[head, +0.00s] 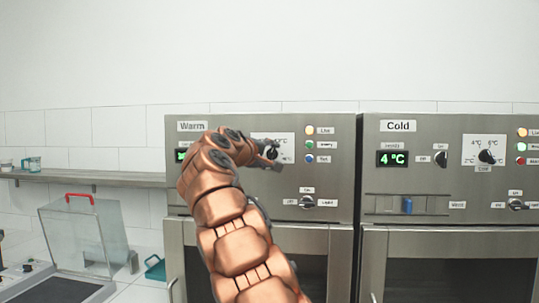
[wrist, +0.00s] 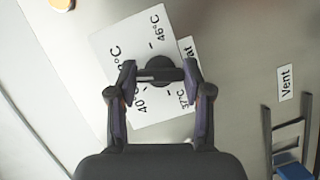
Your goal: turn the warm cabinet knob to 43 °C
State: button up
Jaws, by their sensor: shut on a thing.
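The warm cabinet knob (wrist: 166,66) is black, on a white dial plate (wrist: 108,42) marked 37, 40 and 46 °C, with one more label partly covered. My gripper (wrist: 160,75) has a finger on each side of the knob and is shut on it. The knob's pointer bar lies across between the fingers, its pale line toward the left finger; the exact mark it points at is hard to read. In the head view my gripper (head: 270,154) is at the dial plate (head: 285,140) of the warm cabinet (head: 330,165). My arm hides most of its green display (head: 180,155).
A blue vent slider (wrist: 292,172) is at the wrist view's lower right.

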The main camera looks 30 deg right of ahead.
jog(key=shift+m+y, duration=0.4)
jog(key=shift+m, duration=0.4)
jog(key=shift+f, duration=0.1)
jog(key=o, duration=1.2)
jog(key=shift+c, duration=0.2)
jog(key=shift+s+a, duration=0.1)
jog(key=v, duration=1.2)
